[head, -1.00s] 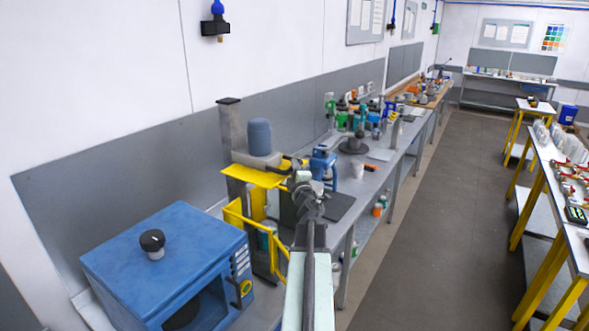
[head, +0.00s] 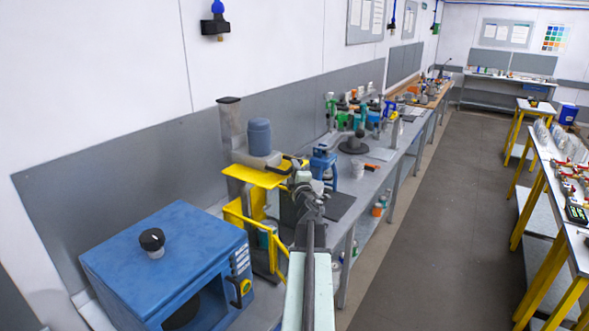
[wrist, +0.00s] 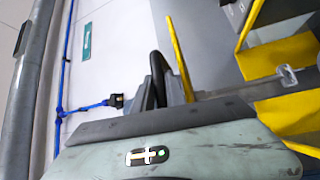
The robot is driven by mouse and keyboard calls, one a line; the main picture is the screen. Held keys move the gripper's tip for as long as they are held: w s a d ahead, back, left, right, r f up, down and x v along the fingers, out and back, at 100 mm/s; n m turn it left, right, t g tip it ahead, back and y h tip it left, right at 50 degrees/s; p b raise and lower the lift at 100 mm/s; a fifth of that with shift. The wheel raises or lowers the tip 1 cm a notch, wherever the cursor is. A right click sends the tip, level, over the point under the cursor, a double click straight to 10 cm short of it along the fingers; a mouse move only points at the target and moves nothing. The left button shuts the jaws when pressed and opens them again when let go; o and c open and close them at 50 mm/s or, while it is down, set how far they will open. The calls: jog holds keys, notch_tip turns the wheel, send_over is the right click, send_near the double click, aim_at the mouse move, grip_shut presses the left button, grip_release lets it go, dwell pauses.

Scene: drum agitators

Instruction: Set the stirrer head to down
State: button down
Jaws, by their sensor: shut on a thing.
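The stirrer head is a grey block with a blue-grey motor cylinder (head: 259,137) on top, carried on an upright grey column (head: 229,122). It sits high on the column, above a yellow plate (head: 258,176). My gripper (head: 299,170) reaches to the right side of the head, where a dark handle (head: 288,163) sticks out. In the wrist view, my gripper (wrist: 166,90) is shut on a black curved bar (wrist: 155,75), which looks like that handle. My own arm hides part of the stand's lower right side.
A blue oven-like box (head: 165,262) with a black knob stands in front, left of my arm. A yellow guard frame (head: 247,228) is below the head. The floor aisle (head: 425,240) is clear.

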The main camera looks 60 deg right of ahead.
notch_tip(320, 180, down, 8)
jog(key=b, duration=0.7)
jog(key=c, duration=1.6)
grip_release()
jog(key=shift+c, duration=0.2)
jog(key=shift+s+a, duration=0.1)
jog(key=b+v, duration=0.1)
jog(key=v, duration=0.6)
jog(key=shift+s+a, duration=0.2)
